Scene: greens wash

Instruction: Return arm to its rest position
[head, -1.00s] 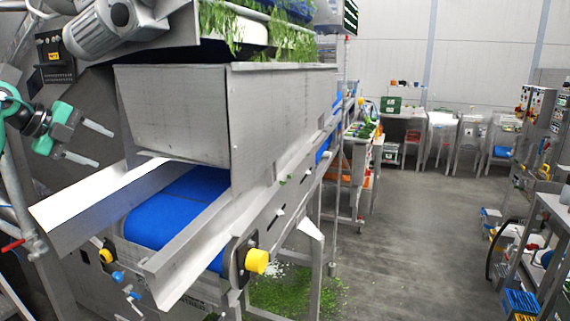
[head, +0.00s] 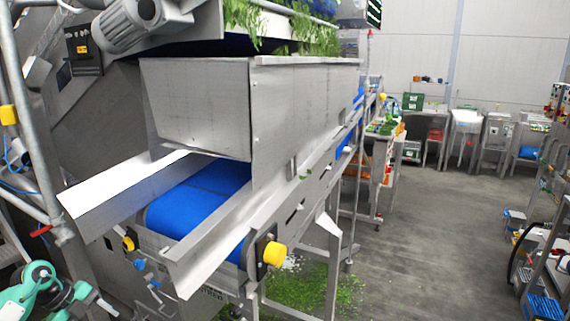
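My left arm comes in at the bottom left corner, teal and white. Its gripper (head: 98,300) is low in the picture, left of and below the conveyor's front end. Its two pale fingers look apart with nothing between them, though they are small and close to the frame's lower edge. It touches nothing that I can see. My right gripper is not in view.
A steel conveyor with a blue belt (head: 195,200) and a metal hood (head: 195,105) fills the left and middle. A yellow knob (head: 275,254) sticks out at its corner. Green scraps (head: 315,288) lie on the floor beneath. The grey floor (head: 440,240) to the right is clear.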

